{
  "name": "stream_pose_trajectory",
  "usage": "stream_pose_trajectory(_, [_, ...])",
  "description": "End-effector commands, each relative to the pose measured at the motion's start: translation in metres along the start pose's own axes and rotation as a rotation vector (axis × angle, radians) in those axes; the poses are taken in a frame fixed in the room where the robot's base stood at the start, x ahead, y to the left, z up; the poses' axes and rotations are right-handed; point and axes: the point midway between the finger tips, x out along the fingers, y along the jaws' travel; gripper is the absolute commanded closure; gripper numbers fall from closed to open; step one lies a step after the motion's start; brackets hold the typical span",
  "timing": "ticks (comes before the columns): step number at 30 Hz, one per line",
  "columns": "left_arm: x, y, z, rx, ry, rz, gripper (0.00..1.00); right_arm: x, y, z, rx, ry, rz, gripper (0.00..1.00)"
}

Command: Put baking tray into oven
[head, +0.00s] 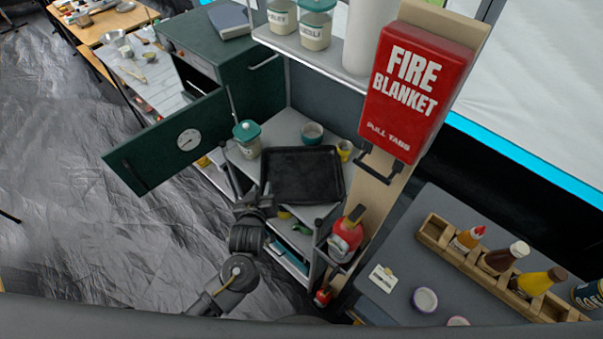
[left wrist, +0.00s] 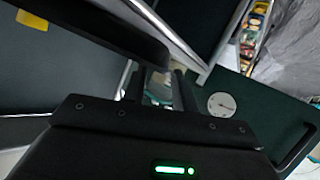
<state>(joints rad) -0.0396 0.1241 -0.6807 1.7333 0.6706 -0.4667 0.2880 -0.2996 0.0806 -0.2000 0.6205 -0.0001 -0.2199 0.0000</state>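The black baking tray (head: 302,174) lies flat on the grey counter. The dark green oven (head: 228,48) stands behind and to the left of it. Its door (head: 150,160), with a round white dial, is swung open; the dial side of the door also shows in the left wrist view (left wrist: 250,118). My left gripper (head: 248,184) is beside the tray's left front corner, its two dark fingers apart with nothing seen between them. In the left wrist view, a dark rounded bar (left wrist: 95,25) crosses the upper left. The oven's inside is hidden. My right gripper is not in view.
A teal-lidded jar (head: 247,139) stands left of the tray, near the open door. A teal bowl (head: 312,133) and a yellow cup (head: 344,150) stand behind it. A red fire blanket box (head: 416,90) and red extinguisher (head: 346,236) are at the right. Foil-like floor lies open at left.

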Motion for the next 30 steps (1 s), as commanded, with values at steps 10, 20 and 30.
stream_pose_trajectory(10, [0.03,-0.001,-0.002,0.0,0.001,0.001,0.72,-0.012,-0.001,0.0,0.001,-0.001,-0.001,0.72])
stream_pose_trajectory(20, [0.029,-0.001,-0.001,-0.001,0.0,0.001,0.92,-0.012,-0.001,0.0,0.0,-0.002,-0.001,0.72])
stream_pose_trajectory(30, [0.029,-0.001,-0.001,-0.001,0.0,0.001,1.0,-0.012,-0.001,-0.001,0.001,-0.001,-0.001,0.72])
